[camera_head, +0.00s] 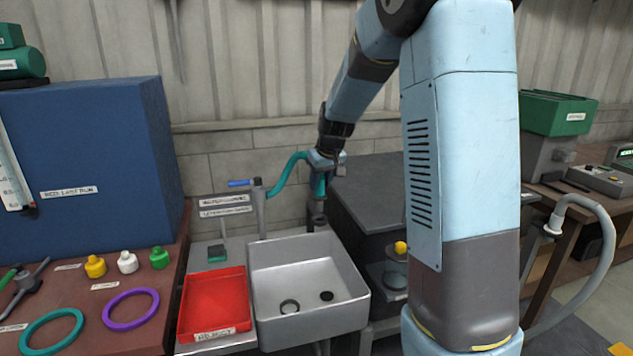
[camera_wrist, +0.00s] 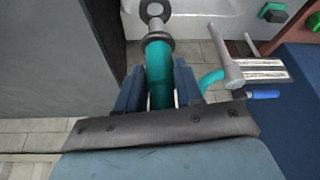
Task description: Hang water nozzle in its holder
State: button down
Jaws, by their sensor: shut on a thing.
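The water nozzle (camera_head: 319,186), a teal cylinder with a dark grey lower end, hangs near upright at the sink's back right corner. In the wrist view the nozzle (camera_wrist: 166,78) lies between the blue fingers of my gripper (camera_wrist: 160,68), which is shut on it. My gripper (camera_head: 326,160) is above the sink's back edge in the head view. A teal hose (camera_head: 286,172) runs from the grey tap post (camera_head: 261,212) to the nozzle. A grey ring (camera_wrist: 155,10) shows past the nozzle's collar; I cannot tell whether it is the holder or part of the nozzle.
A blue handle (camera_head: 240,183) tops the tap post. A dark bench (camera_head: 375,190) stands to the right, and a blue cabinet (camera_head: 110,160) to the left.

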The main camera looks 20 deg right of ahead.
aim_at(322, 195)
jog(key=shift+f, duration=3.45)
jog(key=c, duration=0.6)
grip_release()
jog(key=shift+c, duration=0.2)
jog(key=v, duration=1.3)
jog(key=shift+r, duration=0.35)
